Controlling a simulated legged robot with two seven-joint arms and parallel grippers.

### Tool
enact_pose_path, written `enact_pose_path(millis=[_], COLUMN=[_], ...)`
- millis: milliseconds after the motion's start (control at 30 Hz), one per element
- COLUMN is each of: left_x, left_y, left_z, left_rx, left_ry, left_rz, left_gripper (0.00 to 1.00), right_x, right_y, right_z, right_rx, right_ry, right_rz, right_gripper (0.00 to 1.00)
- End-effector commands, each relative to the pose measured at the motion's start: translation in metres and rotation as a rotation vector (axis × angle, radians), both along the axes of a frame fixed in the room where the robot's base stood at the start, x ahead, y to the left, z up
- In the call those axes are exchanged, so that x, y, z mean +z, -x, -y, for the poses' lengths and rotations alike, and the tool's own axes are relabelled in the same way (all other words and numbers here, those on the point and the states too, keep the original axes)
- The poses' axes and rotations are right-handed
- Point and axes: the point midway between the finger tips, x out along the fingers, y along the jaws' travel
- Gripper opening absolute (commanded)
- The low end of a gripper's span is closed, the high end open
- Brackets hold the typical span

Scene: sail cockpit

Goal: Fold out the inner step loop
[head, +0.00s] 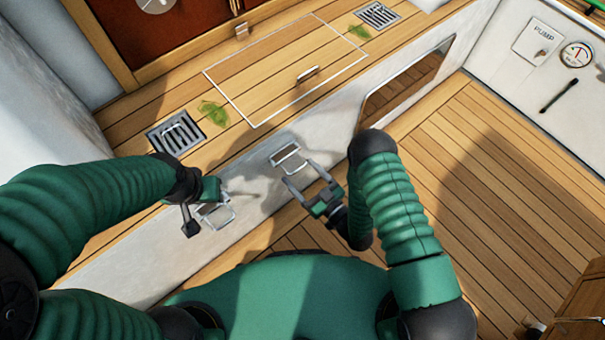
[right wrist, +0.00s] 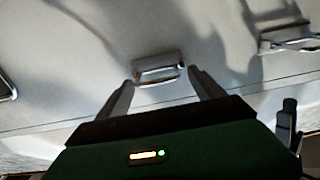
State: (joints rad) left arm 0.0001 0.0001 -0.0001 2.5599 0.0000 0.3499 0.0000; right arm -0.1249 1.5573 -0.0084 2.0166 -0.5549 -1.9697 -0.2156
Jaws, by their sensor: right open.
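Two metal step loops are on the white upright face below the wooden bench. One step loop (head: 289,157) is in front of my right gripper (head: 305,173), which is open with its fingers pointing at it. In the right wrist view this loop (right wrist: 158,67) shows between and just beyond the fingertips, and I cannot tell whether they touch it. The other step loop (head: 217,214) is further left, beside my left gripper (head: 198,208); it also shows at the upper right of the right wrist view (right wrist: 288,40). My left gripper's fingers are partly hidden, so its opening is unclear.
The bench top above has a white-outlined hatch (head: 285,75) with a small handle, a drain grate (head: 176,133), another grate (head: 377,15) and green leaves. An opening (head: 400,90) is in the white face to the right. The slatted floor (head: 490,180) at right is clear.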

Motion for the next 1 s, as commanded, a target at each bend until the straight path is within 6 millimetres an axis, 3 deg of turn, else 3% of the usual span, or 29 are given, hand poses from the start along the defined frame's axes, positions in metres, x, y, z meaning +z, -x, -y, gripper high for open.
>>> enact_pose_path(millis=[233,367,800,1000], left_x=[0.002,0.011,0.056,0.061], left_y=[0.000,0.000,0.000,0.000], left_z=[0.000,0.000,0.000,0.000], left_rx=[0.000,0.000,0.000,0.000], left_ry=[0.000,0.000,0.000,0.000], left_rz=[0.000,0.000,0.000,0.000], left_gripper=[0.36,0.36,0.36,0.36], right_x=[0.000,0.001,0.000,-0.003], right_y=[0.002,0.015,0.112,0.132], right_z=[0.003,0.014,0.082,0.095], right_rx=[-0.003,-0.007,-0.006,-0.001], right_ry=[0.002,0.004,0.003,0.003], right_rz=[-0.003,-0.007,-0.005,-0.002], right_gripper=[0.77,0.77,0.77,0.77])
